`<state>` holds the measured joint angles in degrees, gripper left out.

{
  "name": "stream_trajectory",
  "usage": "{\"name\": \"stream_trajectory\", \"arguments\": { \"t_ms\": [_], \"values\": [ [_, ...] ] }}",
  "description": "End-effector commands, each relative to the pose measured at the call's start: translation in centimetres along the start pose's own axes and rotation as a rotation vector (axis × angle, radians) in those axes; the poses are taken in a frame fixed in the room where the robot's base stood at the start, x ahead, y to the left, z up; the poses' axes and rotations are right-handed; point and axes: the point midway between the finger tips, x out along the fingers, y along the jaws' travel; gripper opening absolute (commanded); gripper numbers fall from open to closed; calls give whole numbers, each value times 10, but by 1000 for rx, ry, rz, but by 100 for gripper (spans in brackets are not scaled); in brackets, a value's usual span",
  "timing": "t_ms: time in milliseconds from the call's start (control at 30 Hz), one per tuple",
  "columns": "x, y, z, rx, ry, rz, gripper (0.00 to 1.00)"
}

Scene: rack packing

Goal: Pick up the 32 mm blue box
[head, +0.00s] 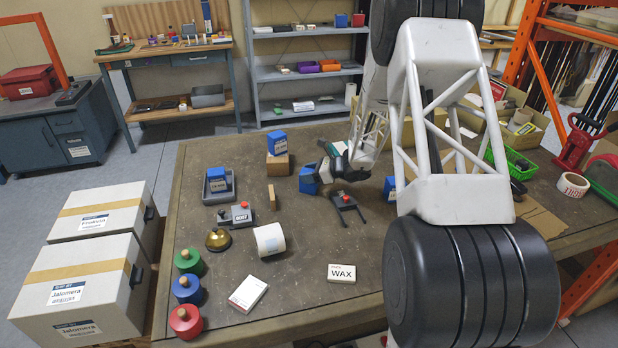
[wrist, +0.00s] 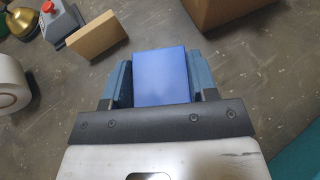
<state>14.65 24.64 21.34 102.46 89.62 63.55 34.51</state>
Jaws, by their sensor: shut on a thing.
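A blue box (head: 308,181) with a pale label is between the fingers of my gripper (head: 318,174), left of my arm in the head view. In the wrist view the box (wrist: 161,75) shows a plain blue face, and my gripper (wrist: 160,84) is shut on it from both sides. Three other blue boxes are in the head view: one on a wooden block (head: 277,142), one in a grey tray (head: 218,180), and one partly hidden behind my arm (head: 390,188). The size print is too small to read. I cannot tell whether the held box touches the table.
On the table (head: 330,240) near the gripper are a thin wooden block (head: 272,197), a grey device with a red button (head: 240,213) and a dark stand (head: 345,203). A white roll (head: 270,239) and a brass bell (head: 218,239) lie further left.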

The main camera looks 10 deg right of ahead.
Motion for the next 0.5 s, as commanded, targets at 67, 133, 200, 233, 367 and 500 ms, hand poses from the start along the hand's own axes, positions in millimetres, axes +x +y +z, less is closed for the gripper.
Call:
{"name": "stream_trajectory", "arguments": {
  "t_ms": [67, 133, 200, 233, 367, 500],
  "values": [
    [-1, 0, 2, 0, 0, 0, 16],
    [-2, 0, 4, -1, 0, 0, 16],
    [-3, 0, 7, -2, -1, -1, 16],
    [-4, 0, 8, -2, -1, -1, 16],
    [-8, 0, 18, -2, -1, -1, 16],
    [-15, 0, 36, -4, -1, -1, 16]
  ]
}}
